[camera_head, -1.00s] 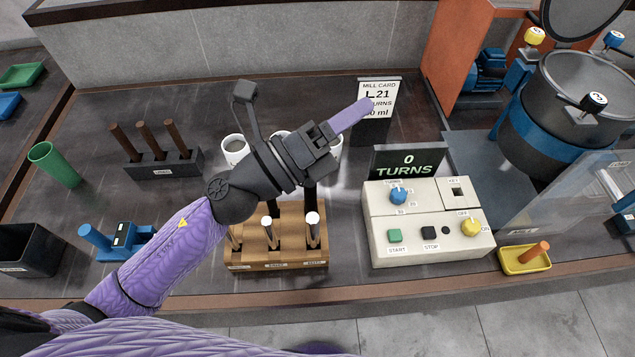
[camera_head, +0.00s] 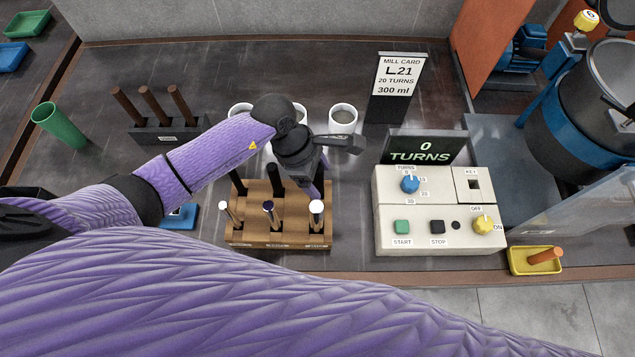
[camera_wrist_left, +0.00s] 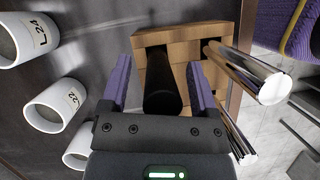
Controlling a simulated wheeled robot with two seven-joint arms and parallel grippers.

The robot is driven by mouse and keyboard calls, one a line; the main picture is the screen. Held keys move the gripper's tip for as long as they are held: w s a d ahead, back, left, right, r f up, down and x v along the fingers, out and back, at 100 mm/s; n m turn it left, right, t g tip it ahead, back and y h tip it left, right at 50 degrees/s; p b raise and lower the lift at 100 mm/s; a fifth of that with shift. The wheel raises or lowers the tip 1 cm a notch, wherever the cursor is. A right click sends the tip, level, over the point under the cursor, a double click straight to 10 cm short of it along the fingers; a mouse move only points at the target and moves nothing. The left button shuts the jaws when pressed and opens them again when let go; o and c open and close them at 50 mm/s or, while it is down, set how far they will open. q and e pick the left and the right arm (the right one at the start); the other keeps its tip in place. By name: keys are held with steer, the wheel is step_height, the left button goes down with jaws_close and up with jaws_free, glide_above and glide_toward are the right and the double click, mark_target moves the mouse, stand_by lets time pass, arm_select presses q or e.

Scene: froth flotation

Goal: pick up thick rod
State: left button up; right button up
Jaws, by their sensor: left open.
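The wooden rack (camera_head: 280,241) holds rods with shiny silver ends towards me and black cylindrical parts behind. The rightmost silver end, the thick rod (camera_head: 316,208), is the widest; it shows large in the wrist view (camera_wrist_left: 262,78). The medium rod (camera_head: 268,207) and thin rod (camera_head: 226,209) stand to its left. My left gripper (camera_head: 317,190) points down over the right end of the rack. In the wrist view its open fingers (camera_wrist_left: 160,85) lie either side of a black cylinder (camera_wrist_left: 162,90); contact cannot be told. My right gripper is not in view.
White cups (camera_head: 343,116) stand behind the rack. A dark holder with brown rods (camera_head: 168,133) and a green cup (camera_head: 58,126) are at the left. The control box (camera_head: 440,245) stands close on the right, with a yellow tray (camera_head: 520,267) beyond it.

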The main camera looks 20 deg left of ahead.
arm_select(q)
jaws_close()
stand_by(0.3)
